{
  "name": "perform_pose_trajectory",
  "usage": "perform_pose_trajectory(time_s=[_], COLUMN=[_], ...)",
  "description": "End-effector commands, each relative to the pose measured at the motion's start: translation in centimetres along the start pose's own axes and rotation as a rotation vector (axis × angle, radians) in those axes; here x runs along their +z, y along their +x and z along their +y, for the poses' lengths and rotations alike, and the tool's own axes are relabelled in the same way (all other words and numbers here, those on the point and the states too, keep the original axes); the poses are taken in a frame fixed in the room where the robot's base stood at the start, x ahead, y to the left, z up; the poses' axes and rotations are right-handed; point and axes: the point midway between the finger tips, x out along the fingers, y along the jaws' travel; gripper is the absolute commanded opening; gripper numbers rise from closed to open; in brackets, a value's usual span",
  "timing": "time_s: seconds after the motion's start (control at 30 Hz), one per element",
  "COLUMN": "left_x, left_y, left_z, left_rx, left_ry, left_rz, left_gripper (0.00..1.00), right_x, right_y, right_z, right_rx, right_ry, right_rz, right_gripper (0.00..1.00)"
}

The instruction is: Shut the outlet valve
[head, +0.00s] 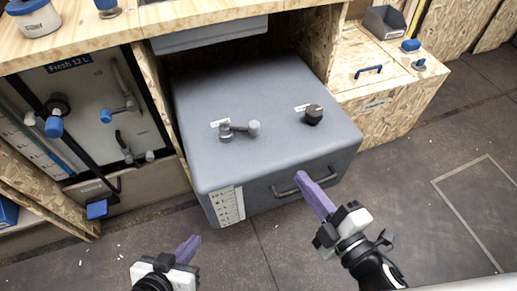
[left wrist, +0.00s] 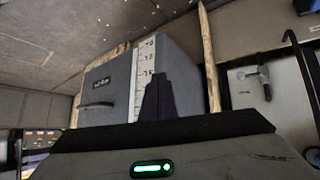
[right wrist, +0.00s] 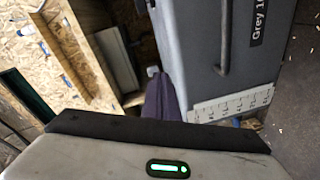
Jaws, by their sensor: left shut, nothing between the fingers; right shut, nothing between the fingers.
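A grey tank (head: 270,90) sits pulled out of the cabinet, with a grey lever valve (head: 238,130) and a black knob (head: 313,115) on its top, each beside a small unreadable label. The Fresh 12 L tank (head: 95,90) at left carries blue-ended levers (head: 118,112). I cannot tell which fitting is the outlet valve. My left gripper (head: 191,247) is shut and empty, low in front of the tank's left corner; its fingers also show in the left wrist view (left wrist: 160,95). My right gripper (head: 306,183) is shut and empty, close to the tank's front handle (head: 303,182). Contact is unclear.
A wooden counter (head: 170,20) with a blue-lidded tub (head: 33,17) stands behind. A wooden box (head: 385,85) with a blue handle adjoins the tank's right. Open dark floor (head: 430,200) lies at right.

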Motion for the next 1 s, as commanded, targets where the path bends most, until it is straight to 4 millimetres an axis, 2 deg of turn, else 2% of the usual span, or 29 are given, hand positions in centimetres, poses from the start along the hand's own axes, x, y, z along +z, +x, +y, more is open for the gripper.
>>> perform_pose_trajectory(time_s=[0.03,0.1,0.23,0.37,0.77,1.0], left_x=[0.6,0.7,0.9,0.8,0.5,0.5], left_y=[0.5,0.5,0.4,0.2,0.1,0.3], left_z=[-0.1,0.0,0.1,0.1,0.0,-0.1], left_rx=[0.002,0.004,0.006,0.007,0.005,0.004], left_ry=[-0.003,-0.006,-0.010,-0.010,-0.004,-0.002], left_rz=[0.003,0.007,0.004,0.004,0.005,0.007], left_gripper=[0.00,0.00,0.00,0.00,0.00,0.00], right_x=[-1.1,-2.7,-4.3,-4.9,-6.7,-5.2], right_y=[0.4,0.4,0.7,2.0,10.1,12.8], right_z=[-0.4,-0.4,-0.5,-0.3,-0.1,0.6], right_rx=[0.021,0.043,0.064,0.067,0.067,0.063], right_ry=[-0.127,-0.270,-0.398,-0.410,-0.405,-0.405], right_rz=[0.071,0.152,0.224,0.232,0.228,0.226], right_gripper=[0.00,0.00,0.00,0.00,0.00,0.00])
